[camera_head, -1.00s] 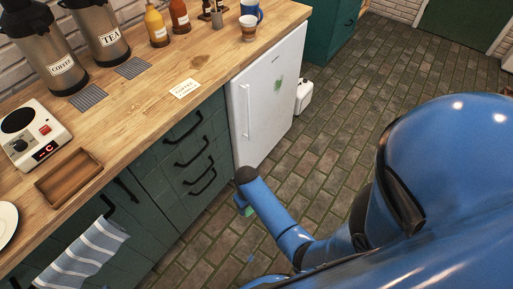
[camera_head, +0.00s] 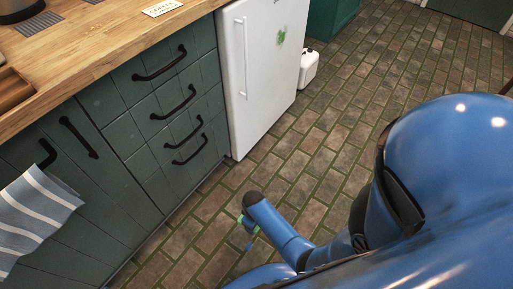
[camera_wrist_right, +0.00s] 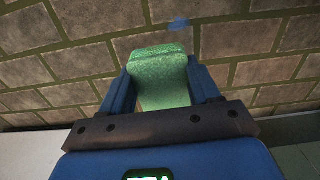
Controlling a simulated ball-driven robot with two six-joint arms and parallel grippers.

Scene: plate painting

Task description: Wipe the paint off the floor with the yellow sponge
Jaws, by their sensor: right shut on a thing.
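My right gripper (camera_wrist_right: 160,88) is shut on a sponge (camera_wrist_right: 160,72), one finger on each side. The sponge shows a green speckled face with a paler, yellowish part below. It points at the floor bricks, and I cannot tell whether it touches them. A small blue paint smear (camera_wrist_right: 179,23) lies on the floor just beyond the sponge's end. In the head view my forearm hides most of the right gripper (camera_head: 247,224), and only a bit of green sponge (camera_head: 255,231) shows. My left gripper is not in view.
The brick floor (camera_head: 300,150) is open to the right of the green drawer cabinet (camera_head: 165,120) and white fridge (camera_head: 255,90). A green smear (camera_head: 281,37) marks the fridge door. A white canister (camera_head: 307,68) stands beyond it. A striped towel (camera_head: 35,215) hangs at left.

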